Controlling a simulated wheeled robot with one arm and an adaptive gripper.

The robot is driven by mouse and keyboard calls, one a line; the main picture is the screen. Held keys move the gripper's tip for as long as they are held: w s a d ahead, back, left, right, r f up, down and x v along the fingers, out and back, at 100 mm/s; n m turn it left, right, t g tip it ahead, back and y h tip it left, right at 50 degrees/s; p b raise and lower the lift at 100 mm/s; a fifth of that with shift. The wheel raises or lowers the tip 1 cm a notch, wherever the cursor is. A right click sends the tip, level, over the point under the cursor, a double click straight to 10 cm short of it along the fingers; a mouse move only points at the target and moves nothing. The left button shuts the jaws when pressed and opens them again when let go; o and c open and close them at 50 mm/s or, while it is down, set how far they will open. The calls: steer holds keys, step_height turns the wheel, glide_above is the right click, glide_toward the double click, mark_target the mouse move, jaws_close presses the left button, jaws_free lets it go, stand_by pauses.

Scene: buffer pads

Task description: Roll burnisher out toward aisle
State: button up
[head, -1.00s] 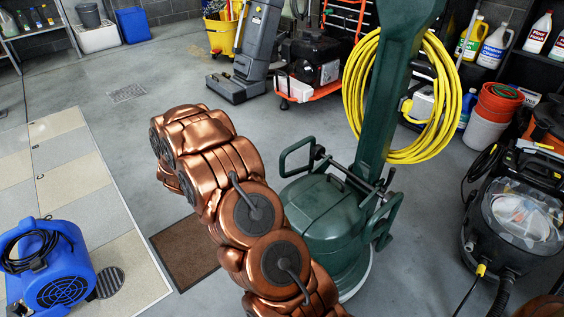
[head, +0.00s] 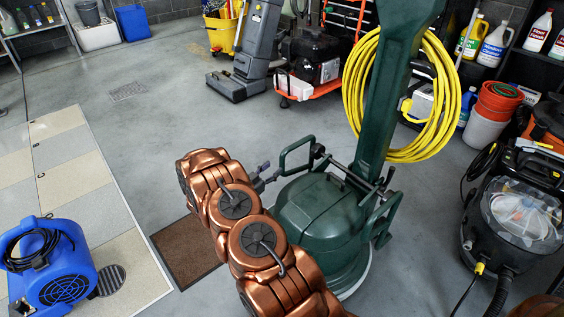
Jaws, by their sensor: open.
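The burnisher (head: 322,220) is a dark green floor machine with a round body, a loop handle on each side and a thick upright column. It stands on the grey floor right of the picture's centre, with a pale rim low at its base. A coiled yellow cord hangs on its column. My gripper (head: 271,174), small and dark grey, shows just left of the burnisher's left loop handle (head: 284,158). It is open and empty. I cannot tell whether it touches the handle. My copper arm hides part of the burnisher's lower left side.
A blue blower (head: 55,266) sits on pale floor tiles at the left. A brown mat (head: 186,250) lies left of the burnisher. The floor at upper left is open.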

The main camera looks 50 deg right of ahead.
mark_target(282, 161)
steer(key=shift+w+d+b, duration=0.15)
steer(key=shift+d+b, duration=0.25)
steer(key=shift+d, duration=1.3)
steer(key=shift+w+d+b, duration=0.15)
steer(key=shift+d+b, duration=0.25)
steer(key=shift+d, duration=1.25)
steer(key=shift+c, duration=0.2)
jaws_close()
